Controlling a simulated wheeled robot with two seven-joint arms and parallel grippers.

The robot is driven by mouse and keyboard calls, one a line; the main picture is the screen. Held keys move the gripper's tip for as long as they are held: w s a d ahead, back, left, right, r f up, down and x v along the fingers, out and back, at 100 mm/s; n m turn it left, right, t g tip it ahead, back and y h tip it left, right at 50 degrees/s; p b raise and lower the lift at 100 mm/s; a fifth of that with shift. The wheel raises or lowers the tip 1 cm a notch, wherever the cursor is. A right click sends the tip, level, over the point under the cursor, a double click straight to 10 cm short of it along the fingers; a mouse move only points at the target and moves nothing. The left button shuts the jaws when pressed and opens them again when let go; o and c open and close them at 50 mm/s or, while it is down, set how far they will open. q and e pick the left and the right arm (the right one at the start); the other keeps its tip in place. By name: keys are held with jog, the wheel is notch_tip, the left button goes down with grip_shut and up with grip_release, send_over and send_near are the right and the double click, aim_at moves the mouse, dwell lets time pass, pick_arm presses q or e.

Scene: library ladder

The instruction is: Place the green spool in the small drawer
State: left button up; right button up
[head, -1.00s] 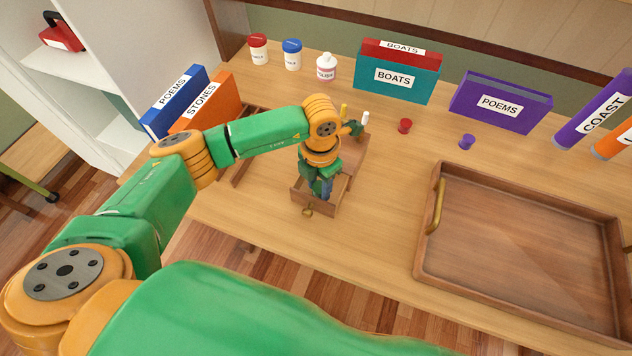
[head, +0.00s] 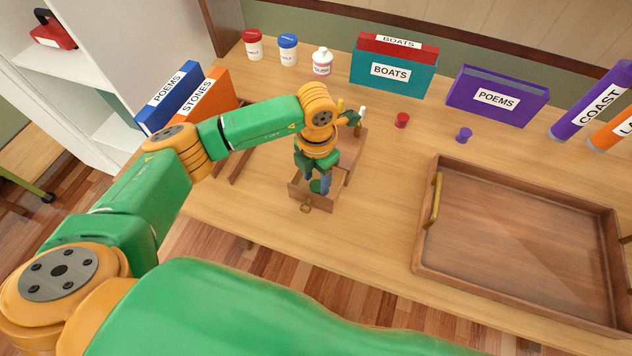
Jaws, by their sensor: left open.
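The small drawer (head: 296,190) is pulled out at the front of a small wooden cabinet on the table, with a brass knob (head: 306,208) on its front. The green spool (head: 315,186) is inside the drawer, partly hidden by my gripper. My left gripper (head: 319,184) points down over the drawer with its blue fingers open on either side of the spool. My wrist hides part of the cabinet behind. My right gripper is out of view.
A large wooden tray (head: 421,245) with a brass handle lies to the right. Orange (head: 207,100) and blue books are at left. Boxes, jars and a bottle line the back.

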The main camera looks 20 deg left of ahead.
aim_at(316, 186)
pick_arm(q)
notch_tip(316, 186, up, 10)
jog(key=b, duration=0.1)
jog(key=shift+f, duration=0.15)
jog(key=shift+f, duration=0.1)
